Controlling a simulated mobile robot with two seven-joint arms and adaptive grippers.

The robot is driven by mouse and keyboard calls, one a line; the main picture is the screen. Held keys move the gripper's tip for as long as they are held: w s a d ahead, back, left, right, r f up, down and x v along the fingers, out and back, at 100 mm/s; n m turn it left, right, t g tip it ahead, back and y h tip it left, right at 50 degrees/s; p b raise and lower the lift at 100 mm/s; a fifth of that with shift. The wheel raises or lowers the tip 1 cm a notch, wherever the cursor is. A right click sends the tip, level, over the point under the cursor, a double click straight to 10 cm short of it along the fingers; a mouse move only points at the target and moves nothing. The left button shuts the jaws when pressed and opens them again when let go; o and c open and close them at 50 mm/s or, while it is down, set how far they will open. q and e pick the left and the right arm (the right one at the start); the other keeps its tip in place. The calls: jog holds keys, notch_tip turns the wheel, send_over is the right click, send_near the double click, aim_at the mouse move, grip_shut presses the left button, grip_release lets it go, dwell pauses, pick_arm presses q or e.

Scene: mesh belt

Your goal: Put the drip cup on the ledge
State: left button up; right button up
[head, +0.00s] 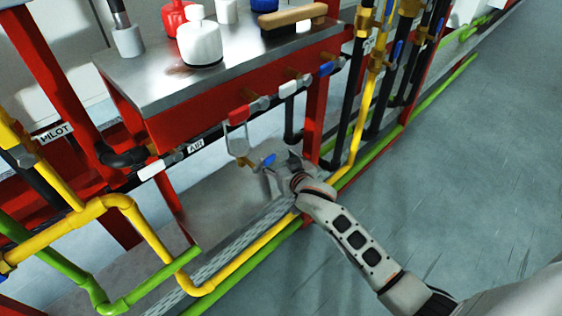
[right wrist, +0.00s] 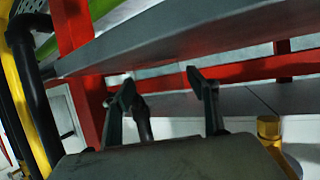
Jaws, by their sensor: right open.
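I cannot single out the drip cup for certain. A small grey metal cup (head: 128,40) with a dark rod in it stands at the left of the steel bench top in the head view. A grey lower shelf (head: 215,205), possibly the ledge, lies under the bench. My right gripper (head: 278,163) is at the front of the bench, below the pipe row, close to a blue valve lever (head: 267,160). In the right wrist view its two fingers (right wrist: 164,95) stand apart, with a dark upright part (right wrist: 140,115) beside the left finger. My left gripper is out of view.
The steel bench top (head: 155,85) holds a white pot (head: 200,45), a red container (head: 176,15) and a wooden brush (head: 292,16). Yellow (head: 240,268) and green pipes (head: 455,85) run along the floor. A brass part (right wrist: 268,130) is right of my fingers. Open floor (head: 460,170) lies right.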

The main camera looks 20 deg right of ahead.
jog(key=shift+s+r, duration=0.1)
jog(key=shift+r, duration=0.15)
jog(key=p+v, duration=0.1)
jog(key=v, duration=0.1)
jog(key=p+v, duration=0.1)
jog(key=v, duration=0.2)
jog(key=shift+r, duration=0.3)
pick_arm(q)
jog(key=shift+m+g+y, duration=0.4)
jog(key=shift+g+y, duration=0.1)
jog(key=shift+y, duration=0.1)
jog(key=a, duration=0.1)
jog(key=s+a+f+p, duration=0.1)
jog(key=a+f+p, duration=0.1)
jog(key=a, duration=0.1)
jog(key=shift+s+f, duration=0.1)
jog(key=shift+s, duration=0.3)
pick_arm(e)
jog(key=v, duration=0.6)
jog(key=shift+s+f, duration=0.25)
jog(key=shift+s, duration=0.15)
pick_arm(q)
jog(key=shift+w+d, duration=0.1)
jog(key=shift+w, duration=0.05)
